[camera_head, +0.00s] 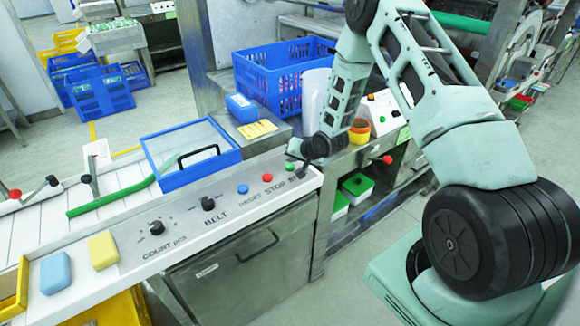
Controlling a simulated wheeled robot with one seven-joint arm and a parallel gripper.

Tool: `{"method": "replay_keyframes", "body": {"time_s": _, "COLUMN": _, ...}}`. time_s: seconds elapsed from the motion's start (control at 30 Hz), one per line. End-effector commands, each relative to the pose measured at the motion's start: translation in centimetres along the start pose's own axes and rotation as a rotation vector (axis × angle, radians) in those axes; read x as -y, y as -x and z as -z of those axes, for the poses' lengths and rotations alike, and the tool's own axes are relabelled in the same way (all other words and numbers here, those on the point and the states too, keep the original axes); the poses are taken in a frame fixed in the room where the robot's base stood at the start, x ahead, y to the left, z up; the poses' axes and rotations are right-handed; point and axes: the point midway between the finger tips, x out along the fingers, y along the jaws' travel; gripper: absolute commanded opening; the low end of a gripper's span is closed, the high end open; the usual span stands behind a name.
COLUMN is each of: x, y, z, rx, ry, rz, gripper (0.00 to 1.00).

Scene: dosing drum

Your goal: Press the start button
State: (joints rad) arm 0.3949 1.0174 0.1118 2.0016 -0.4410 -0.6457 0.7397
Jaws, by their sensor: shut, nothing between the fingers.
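The control panel (185,215) runs along the front of the white counter. The green start button (290,167) is at its right end, beside a label partly covered by my gripper. My gripper (301,166) is small and dark in the view, shut and empty. It is just right of and over the green button. I cannot tell whether its fingertips touch the panel or the button. To the left are the red stop button (267,177) and the blue reset button (243,189).
Black BELT (208,203) and COUNT (157,228) knobs sit farther left. A blue-framed clear lid (190,155) with a black handle lies behind the panel. A blue crate (285,75) stands behind my wrist. Blue (56,272) and yellow (103,250) blocks lie at the counter's left.

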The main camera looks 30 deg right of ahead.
Motion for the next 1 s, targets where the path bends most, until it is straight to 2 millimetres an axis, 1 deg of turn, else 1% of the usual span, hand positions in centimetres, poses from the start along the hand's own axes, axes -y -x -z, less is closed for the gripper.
{"method": "replay_keyframes", "body": {"time_s": 0.43, "x": 0.0, "y": 0.0, "z": 0.0, "rx": 0.0, "ry": 0.0, "rz": 0.0, "gripper": 0.0}}
{"method": "replay_keyframes", "body": {"time_s": 0.73, "x": -0.44, "y": -0.61, "z": -0.44, "rx": 0.0, "ry": -0.001, "rz": 0.0, "gripper": 0.0}}
{"method": "replay_keyframes", "body": {"time_s": 1.0, "x": -0.42, "y": -0.58, "z": -0.42, "rx": 0.0, "ry": 0.0, "rz": 0.0, "gripper": 0.0}}
